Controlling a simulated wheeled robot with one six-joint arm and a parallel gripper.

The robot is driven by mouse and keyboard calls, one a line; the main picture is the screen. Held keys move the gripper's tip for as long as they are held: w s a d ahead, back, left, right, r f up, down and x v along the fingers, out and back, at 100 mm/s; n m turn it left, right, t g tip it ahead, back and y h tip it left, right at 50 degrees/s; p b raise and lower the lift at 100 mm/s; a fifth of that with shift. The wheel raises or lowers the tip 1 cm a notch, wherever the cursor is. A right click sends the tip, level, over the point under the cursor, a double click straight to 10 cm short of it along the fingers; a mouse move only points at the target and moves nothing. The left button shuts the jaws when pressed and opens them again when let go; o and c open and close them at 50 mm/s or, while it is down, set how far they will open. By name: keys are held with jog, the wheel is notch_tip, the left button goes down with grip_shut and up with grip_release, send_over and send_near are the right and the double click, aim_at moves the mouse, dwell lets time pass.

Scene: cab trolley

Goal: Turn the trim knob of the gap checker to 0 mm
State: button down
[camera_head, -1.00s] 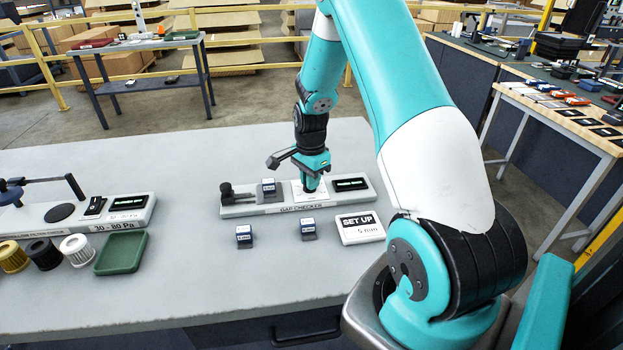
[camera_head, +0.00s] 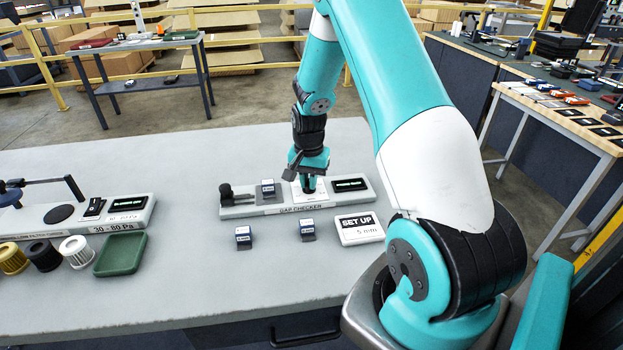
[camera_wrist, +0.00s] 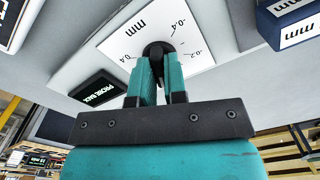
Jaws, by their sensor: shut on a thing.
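The gap checker (camera_head: 237,210) is a long pale bar on the grey table. Its white dial plate (camera_wrist: 116,46) shows marks such as 0.4, -0.2 and -0.4 in mm. The black trim knob (camera_wrist: 156,49) is at the dial's centre. My gripper (camera_head: 308,188) points down over the dial, its teal fingers shut on the knob, also seen in the wrist view (camera_wrist: 160,72). The fingers hide part of the knob and dial; I cannot tell its exact setting. The checker's lit display (camera_head: 350,184) is right of the dial; in the wrist view it appears to read "PROBE BACK" (camera_wrist: 97,88).
A small block (camera_head: 267,187) sits on the checker, left of the dial. Two similar blocks (camera_head: 243,237) (camera_head: 307,229) and a "SET UP 5 mm" sign (camera_head: 360,229) stand in front. A green tray (camera_head: 121,254) and another tester (camera_head: 130,217) are at left. The table's front is clear.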

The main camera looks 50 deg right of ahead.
jog(key=n, duration=0.4)
jog(key=shift+s+a+f+n, duration=0.1)
jog(key=shift+s+a+n, duration=0.1)
jog(key=shift+n, duration=0.1)
dwell(0.3)
jog(key=c, duration=1.2)
grip_release()
jog(key=shift+o, duration=0.2)
jog(key=shift+d, duration=0.1)
jog(key=shift+w+r, duration=0.1)
jog(key=shift+r, duration=0.1)
notch_tip(320, 180, up, 17)
jog(key=b, duration=0.1)
